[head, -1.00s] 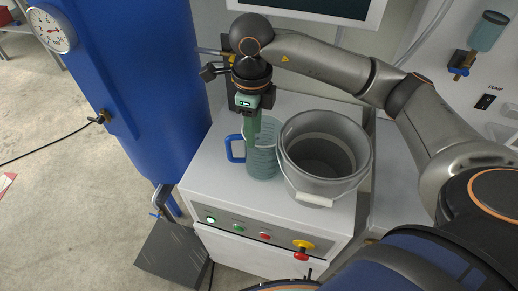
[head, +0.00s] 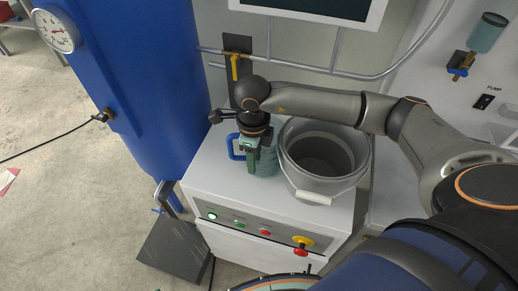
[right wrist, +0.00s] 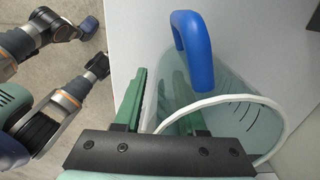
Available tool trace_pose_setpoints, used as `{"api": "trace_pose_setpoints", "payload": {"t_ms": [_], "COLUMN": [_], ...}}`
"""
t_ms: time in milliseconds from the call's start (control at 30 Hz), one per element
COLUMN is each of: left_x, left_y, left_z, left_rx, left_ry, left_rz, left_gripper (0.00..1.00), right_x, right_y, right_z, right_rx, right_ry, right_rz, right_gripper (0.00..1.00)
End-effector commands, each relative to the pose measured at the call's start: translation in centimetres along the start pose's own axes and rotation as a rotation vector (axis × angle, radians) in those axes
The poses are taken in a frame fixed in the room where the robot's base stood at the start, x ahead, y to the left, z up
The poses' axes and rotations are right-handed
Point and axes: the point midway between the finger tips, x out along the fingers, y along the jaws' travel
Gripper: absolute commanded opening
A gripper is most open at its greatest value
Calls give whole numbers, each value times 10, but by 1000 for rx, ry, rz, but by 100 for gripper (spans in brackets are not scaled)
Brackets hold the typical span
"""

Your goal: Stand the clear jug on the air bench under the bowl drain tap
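The clear jug (head: 267,163) with a blue handle (head: 233,147) stands upright on the white cabinet top. My right gripper (head: 251,165) is down at the jug, partly covering it in the head view. In the right wrist view, the right gripper (right wrist: 160,100) has its green fingers apart, at the jug wall (right wrist: 240,105) near the blue handle (right wrist: 196,45). One finger shows through or inside the clear wall; I cannot tell whether they touch it. A teal bowl (head: 489,30) with a brass drain tap (head: 461,65) is at the upper right.
A grey bucket (head: 322,160) stands close to the right of the jug. A yellow-handled valve (head: 236,66) and pipes are behind. A large blue tank (head: 140,80) stands at left. The cabinet front has buttons and a red-yellow knob (head: 302,246). A white surface (head: 393,190) lies right.

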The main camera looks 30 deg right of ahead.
Motion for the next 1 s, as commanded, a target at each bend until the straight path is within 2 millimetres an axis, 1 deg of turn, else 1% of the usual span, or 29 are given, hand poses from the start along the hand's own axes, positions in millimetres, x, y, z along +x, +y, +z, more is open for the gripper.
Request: {"api": "trace_pose_setpoints", "payload": {"t_ms": [33, 67, 400, 1000], "left_x": [0, 0, 0, 0], "left_y": [0, 0, 0, 0], "left_z": [0, 0, 0, -1], "left_rx": [0, 0, 0, 1], "left_ry": [0, 0, 1, 2], "left_rz": [0, 0, 1, 1], "left_gripper": [50, 50, 50, 50], "right_x": [0, 0, -1, -1], "right_y": [0, 0, 0, 0], "right_z": [0, 0, 0, 0], "right_rx": [0, 0, 0, 0], "right_ry": [0, 0, 0, 0], "right_rz": [0, 0, 0, 0], "right_gripper": [40, 38, 0, 0]}}
